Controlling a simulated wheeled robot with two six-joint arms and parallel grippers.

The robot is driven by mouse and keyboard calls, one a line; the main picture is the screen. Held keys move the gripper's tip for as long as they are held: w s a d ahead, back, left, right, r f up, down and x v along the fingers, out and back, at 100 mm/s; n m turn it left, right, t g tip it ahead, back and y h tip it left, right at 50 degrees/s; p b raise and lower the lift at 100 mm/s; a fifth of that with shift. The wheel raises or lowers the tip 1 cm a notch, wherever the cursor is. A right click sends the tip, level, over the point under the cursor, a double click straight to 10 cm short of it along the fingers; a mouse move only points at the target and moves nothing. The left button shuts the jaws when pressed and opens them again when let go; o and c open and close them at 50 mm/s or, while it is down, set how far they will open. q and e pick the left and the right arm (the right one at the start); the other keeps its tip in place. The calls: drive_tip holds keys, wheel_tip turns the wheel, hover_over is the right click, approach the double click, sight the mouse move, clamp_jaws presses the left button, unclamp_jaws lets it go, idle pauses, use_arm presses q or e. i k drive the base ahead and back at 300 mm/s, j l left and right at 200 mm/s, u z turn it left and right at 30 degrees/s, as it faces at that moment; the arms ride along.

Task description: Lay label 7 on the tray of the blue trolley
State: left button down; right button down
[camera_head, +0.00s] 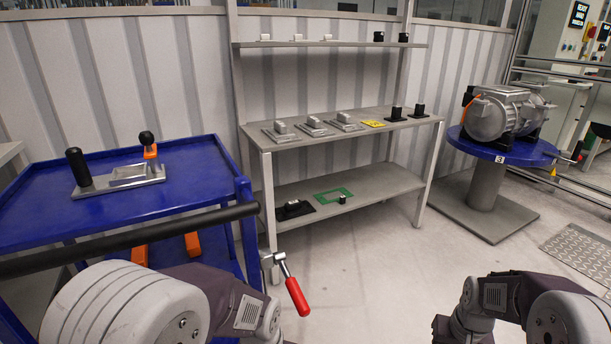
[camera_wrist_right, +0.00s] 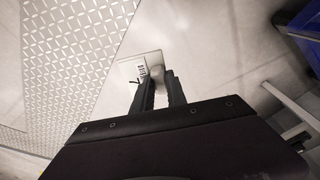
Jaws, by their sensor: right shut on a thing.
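The blue trolley (camera_head: 215,158) stands at the left in the head view. A metal plate (camera_head: 120,178) with a black grip and a black ball knob lies on its tray, with bare blue surface in front and to the right. In the right wrist view my right gripper (camera_wrist_right: 160,80) is shut on the rounded grey knob of a pale label plate (camera_wrist_right: 128,70). Dark marks show on the plate, too small to read. It hangs in the air above the floor. My left gripper is out of view; only its arm shows.
A black push bar (camera_head: 150,232) crosses the trolley's near side. The grey bench (camera_head: 300,140) behind holds several knobbed plates and a yellow card (camera_head: 373,123). A drive unit (camera_head: 500,110) sits on a blue round stand at right.

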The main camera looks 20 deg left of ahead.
sight(185, 159)
drive_tip(key=i+l+z, duration=0.45)
drive_tip(key=i+z, duration=0.2)
drive_tip(key=i, duration=0.2)
drive_tip(key=i+z, duration=0.35)
drive_tip(key=i+j+u, duration=0.1)
drive_tip(key=u, duration=0.4)
drive_tip(key=i+u, duration=0.45)
drive_tip(key=i+l+u, duration=0.1)
drive_tip(key=u, duration=0.4)
drive_tip(key=i+l+u, duration=0.15)
drive_tip(key=u, duration=0.3)
drive_tip(key=i+u, duration=0.15)
drive_tip(key=u, duration=0.3)
drive_tip(key=i+u, duration=0.15)
drive_tip(key=u, duration=0.35)
drive_tip(key=i+u, duration=0.15)
drive_tip(key=u, duration=0.3)
drive_tip(key=i+l+u, duration=0.1)
drive_tip(key=u, duration=0.35)
drive_tip(key=i+l+u, duration=0.1)
drive_tip(key=u, duration=0.35)
drive_tip(key=l, duration=0.1)
